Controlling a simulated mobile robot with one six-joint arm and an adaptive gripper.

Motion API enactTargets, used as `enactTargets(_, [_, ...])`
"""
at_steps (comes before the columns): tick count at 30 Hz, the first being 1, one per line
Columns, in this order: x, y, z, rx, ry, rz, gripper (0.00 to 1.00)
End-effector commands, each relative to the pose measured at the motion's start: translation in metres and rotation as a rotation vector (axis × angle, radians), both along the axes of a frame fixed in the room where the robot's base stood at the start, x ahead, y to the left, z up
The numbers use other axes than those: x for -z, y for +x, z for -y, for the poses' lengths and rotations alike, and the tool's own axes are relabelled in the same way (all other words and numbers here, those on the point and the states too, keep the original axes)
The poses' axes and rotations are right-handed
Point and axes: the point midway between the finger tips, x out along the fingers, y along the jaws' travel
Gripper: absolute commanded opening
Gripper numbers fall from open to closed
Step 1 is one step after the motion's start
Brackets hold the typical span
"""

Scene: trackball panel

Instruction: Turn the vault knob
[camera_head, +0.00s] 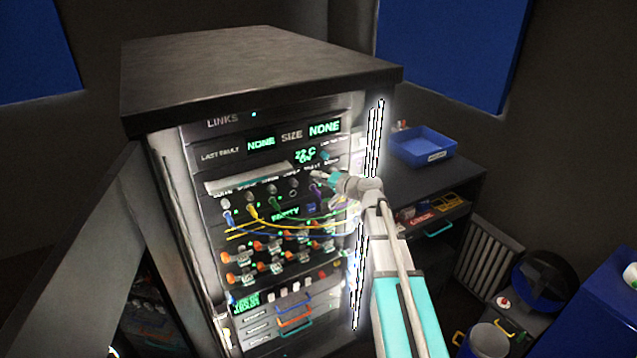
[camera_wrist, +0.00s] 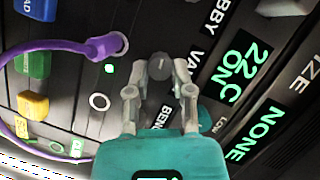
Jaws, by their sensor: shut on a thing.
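The vault knob, a small dark round knob (camera_wrist: 159,67) with a pale mark on its face, is on the rack's front panel, in the wrist view beside a label of which "VA" shows. My gripper (camera_wrist: 160,73) has one finger on each side of the knob and is shut on it. In the head view my gripper (camera_head: 320,175) reaches the panel's upper right, below the "22 C ON" display (camera_head: 305,155). The knob is too small and covered there to make out. How far it is turned is unclear.
A purple cable plug (camera_wrist: 104,46) sits in a socket near the knob. A teal part (camera_wrist: 207,112) lies right of my fingers. A blue tray (camera_head: 422,147) stands on the cabinet to the right.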

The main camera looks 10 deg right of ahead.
Motion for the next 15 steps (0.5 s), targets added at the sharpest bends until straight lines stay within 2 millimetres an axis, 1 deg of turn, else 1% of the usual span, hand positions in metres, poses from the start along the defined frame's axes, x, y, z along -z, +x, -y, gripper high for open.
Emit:
enactTargets(1, [0.0047,-0.0015,-0.0007,-0.005,0.028,-0.013,0.00])
enactTargets(6, [0.0045,-0.0018,-0.0009,-0.006,0.122,-0.044,0.00])
enactTargets(15, [0.0031,-0.0018,0.0002,-0.004,0.192,-0.068,0.00])
